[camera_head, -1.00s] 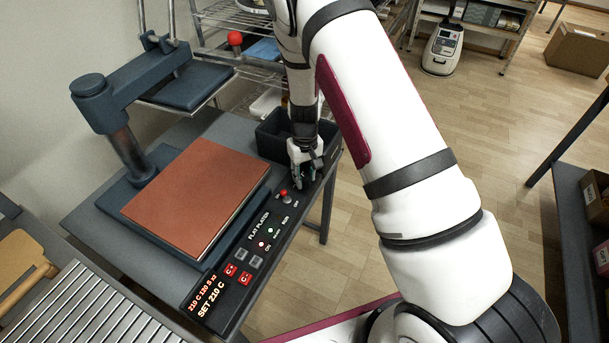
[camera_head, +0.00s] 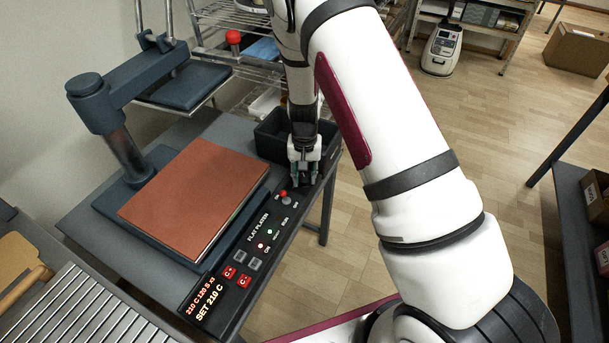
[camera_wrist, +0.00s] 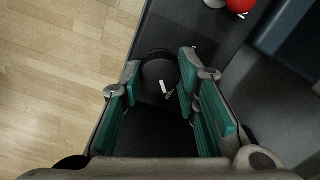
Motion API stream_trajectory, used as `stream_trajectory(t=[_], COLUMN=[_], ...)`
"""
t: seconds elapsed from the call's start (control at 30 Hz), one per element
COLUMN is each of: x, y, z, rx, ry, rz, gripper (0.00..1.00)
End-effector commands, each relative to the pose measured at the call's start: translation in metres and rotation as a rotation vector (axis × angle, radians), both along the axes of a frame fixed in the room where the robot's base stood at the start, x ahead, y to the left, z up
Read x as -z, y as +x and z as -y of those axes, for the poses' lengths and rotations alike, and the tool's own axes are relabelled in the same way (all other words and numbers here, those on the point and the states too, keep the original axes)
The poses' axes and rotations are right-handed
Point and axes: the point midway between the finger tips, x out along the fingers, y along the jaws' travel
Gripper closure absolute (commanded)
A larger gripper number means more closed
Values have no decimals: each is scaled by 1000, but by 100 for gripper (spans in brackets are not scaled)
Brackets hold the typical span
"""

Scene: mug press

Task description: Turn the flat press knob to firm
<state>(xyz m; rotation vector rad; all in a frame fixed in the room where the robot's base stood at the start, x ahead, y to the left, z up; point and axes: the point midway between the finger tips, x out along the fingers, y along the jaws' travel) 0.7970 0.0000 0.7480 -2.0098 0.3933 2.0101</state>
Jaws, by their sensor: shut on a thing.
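The flat press knob (camera_wrist: 160,78) is round and black with a white pointer mark. It shows in the wrist view between the fingertips of my gripper (camera_wrist: 160,74), at the end of the dark control panel (camera_head: 226,296). My gripper also shows in the head view (camera_head: 304,178), pointing down at the panel's far end, where it hides the knob. The green-padded fingers are shut on the knob's sides. The setting labels around the knob cannot be read.
A red-tipped switch (camera_head: 283,193) stands close to my gripper. A black bin (camera_head: 270,140) is just behind it. A reddish-brown slab (camera_head: 195,195) lies on the press base, with the upper platen (camera_head: 188,84) swung away behind. Open floor lies to the right.

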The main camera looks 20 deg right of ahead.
Motion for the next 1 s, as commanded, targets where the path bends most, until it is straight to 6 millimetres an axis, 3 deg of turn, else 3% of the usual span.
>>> stream_trajectory(t=[0.27,0.3,0.4,0.77,1.0], x=[0,0,0,-4,-41], y=[1,1,1,1,2], z=[0,0,0,0,-1], rx=[2,2,1,0,-1], ry=[1,1,1,0,1], rz=[1,1,1,2,6], gripper=[99,69,50,50,50])
